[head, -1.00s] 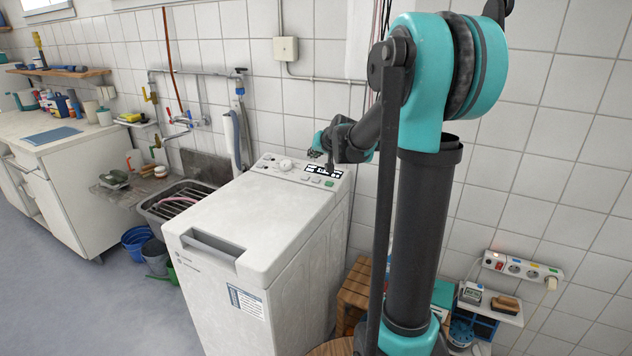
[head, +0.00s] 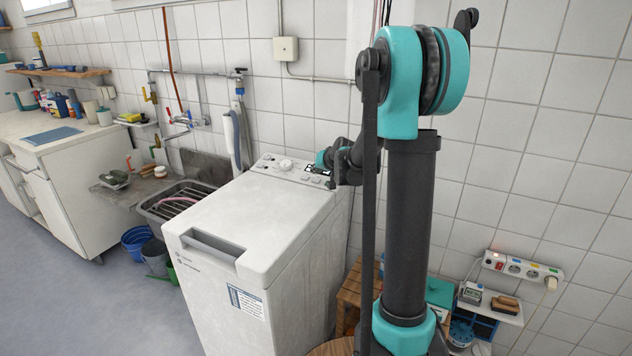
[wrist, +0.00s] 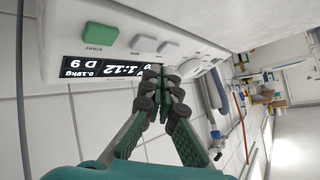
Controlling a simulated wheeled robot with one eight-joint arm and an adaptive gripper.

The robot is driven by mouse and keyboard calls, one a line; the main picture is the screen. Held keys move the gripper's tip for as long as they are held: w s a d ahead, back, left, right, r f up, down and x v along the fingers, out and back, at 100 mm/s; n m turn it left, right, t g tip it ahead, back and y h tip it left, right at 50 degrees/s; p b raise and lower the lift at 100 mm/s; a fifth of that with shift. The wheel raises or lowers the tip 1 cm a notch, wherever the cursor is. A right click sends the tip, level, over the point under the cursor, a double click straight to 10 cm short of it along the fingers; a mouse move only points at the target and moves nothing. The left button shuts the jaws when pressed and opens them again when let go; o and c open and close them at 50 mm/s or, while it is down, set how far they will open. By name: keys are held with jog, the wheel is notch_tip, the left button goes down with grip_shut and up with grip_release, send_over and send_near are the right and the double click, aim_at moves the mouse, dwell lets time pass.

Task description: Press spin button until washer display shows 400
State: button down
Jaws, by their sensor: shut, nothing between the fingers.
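The white top-loading washer (head: 250,235) stands in the middle of the head view, its control panel (head: 268,165) along the back top edge. In the wrist view the dark washer display (wrist: 85,70) appears upside down, showing 1:12 and 0.19kg; my fingers hide part of it, and I cannot read a spin value. A green START button (wrist: 99,33) and two pale buttons, one (wrist: 144,43) and another (wrist: 169,48), sit beside the display. My gripper (wrist: 168,85) is shut and empty, its fingertips close over the panel at the display's edge. Contact cannot be told.
A white dial (head: 286,165) is on the panel. A sink (head: 180,200) with pipes is left of the washer. A wooden stool (head: 352,290) and a shelf (head: 492,305) with a power strip (head: 522,267) above are to the right. The tiled wall is close behind.

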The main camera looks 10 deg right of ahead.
aim_at(312, 178)
jog(key=shift+w+d+f, duration=0.15)
jog(key=shift+f, duration=0.6)
jog(key=shift+f, duration=0.1)
dwell(0.9)
jog(key=shift+w+f, duration=0.1)
jog(key=shift+f, duration=0.15)
jog(key=shift+d+f, duration=0.1)
jog(key=shift+f, duration=0.25)
dwell(0.7)
jog(key=shift+r, duration=0.75)
jog(key=r, duration=0.1)
jog(key=s+r, duration=0.1)
jog(key=r, duration=0.1)
jog(key=a+r, duration=0.1)
jog(key=shift+s+r, duration=0.2)
jog(key=shift+r, duration=0.2)
